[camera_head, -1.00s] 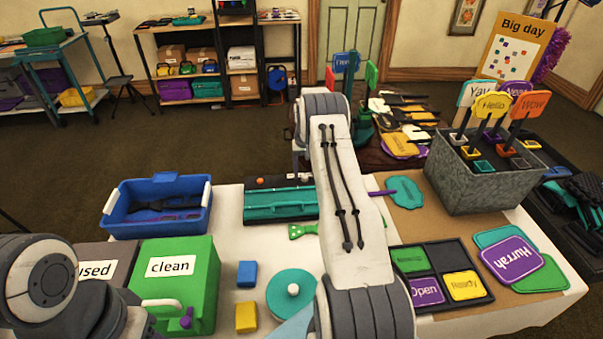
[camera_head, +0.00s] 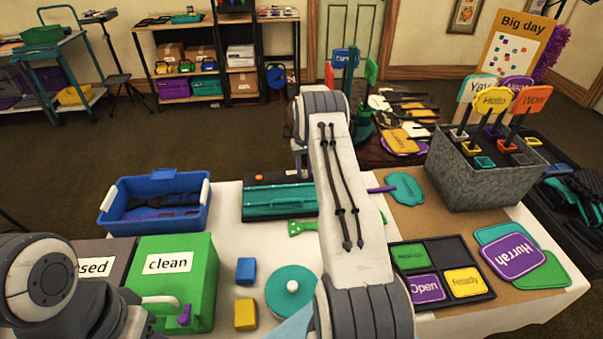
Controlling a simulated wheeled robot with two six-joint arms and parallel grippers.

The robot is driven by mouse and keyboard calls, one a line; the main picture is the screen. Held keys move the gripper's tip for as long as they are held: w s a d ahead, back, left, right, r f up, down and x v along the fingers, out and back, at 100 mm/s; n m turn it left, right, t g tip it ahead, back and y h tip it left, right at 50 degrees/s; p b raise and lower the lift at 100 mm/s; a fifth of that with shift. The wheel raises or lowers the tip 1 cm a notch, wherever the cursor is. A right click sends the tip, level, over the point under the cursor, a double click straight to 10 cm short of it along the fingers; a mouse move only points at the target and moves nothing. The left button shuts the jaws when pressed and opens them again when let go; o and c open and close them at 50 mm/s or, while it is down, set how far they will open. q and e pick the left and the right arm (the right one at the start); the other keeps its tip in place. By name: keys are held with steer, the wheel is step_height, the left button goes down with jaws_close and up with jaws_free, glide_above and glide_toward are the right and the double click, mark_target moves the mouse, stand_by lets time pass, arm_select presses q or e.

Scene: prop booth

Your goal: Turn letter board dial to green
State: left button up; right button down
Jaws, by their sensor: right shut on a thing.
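I cannot pick out a letter board dial for certain. A teal round disc (camera_head: 282,307) with a white knob (camera_head: 292,286) lies flat on the white table, just left of my right arm. A black board (camera_head: 466,254) with four compartments holds small word signs, among them purple "Open" (camera_head: 426,288) and yellow "Ready" (camera_head: 466,282). My right arm rises across the middle and folds down behind its own link. That link hides my right gripper and whatever is at it. My left arm shows at the lower left; its gripper is out of view.
A green "clean" box (camera_head: 190,295), blue tub (camera_head: 110,215) and teal case (camera_head: 272,206) stand left of the arm. Blue (camera_head: 246,270) and yellow (camera_head: 246,314) blocks lie near the disc. A grey sign bin (camera_head: 478,185) and "Hurrah" sign (camera_head: 512,268) are at right.

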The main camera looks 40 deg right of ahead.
mark_target(304, 172)
steer(key=shift+a, duration=0.1)
steer(key=c, duration=0.6)
jaws_free()
steer(key=shift+w, duration=0.1)
step_height(304, 172, up, 10)
steer(key=shift+r+b, duration=0.25)
steer(key=shift+b, duration=0.4)
